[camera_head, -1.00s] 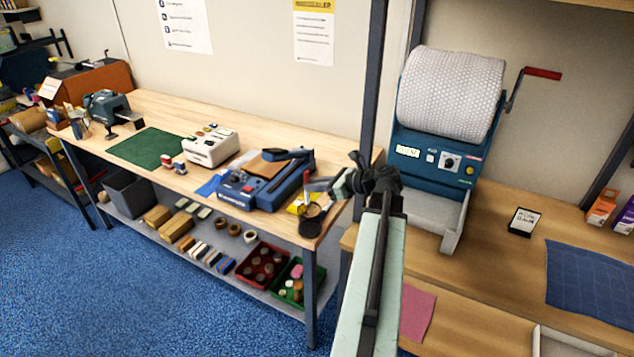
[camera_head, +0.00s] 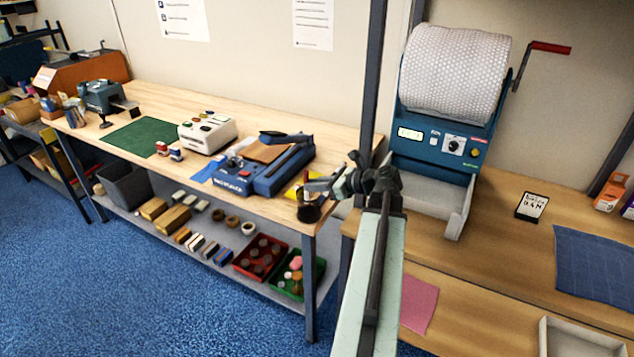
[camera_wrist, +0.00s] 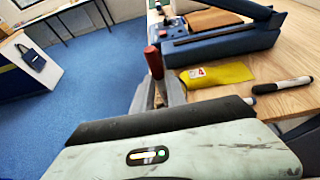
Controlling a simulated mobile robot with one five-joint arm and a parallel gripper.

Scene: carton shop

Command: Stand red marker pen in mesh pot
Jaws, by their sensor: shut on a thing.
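A dark mesh pot (camera_head: 309,213) stands near the right front corner of the left workbench. My gripper (camera_head: 312,185) is just above it in the head view. The red marker pen (camera_wrist: 154,62) is between my gripper's fingers (camera_wrist: 158,97) in the wrist view, its red end pointing up. My gripper is shut on it. Its lower part is hidden by the fingers. The pot is not clear in the wrist view, and I cannot tell whether the pen's lower end is inside the pot.
A blue machine (camera_head: 262,172) stands left of the pot. A dark shelf post (camera_head: 372,80) rises close behind my arm. A bubble-wrap roll (camera_head: 455,72) stands to the right.

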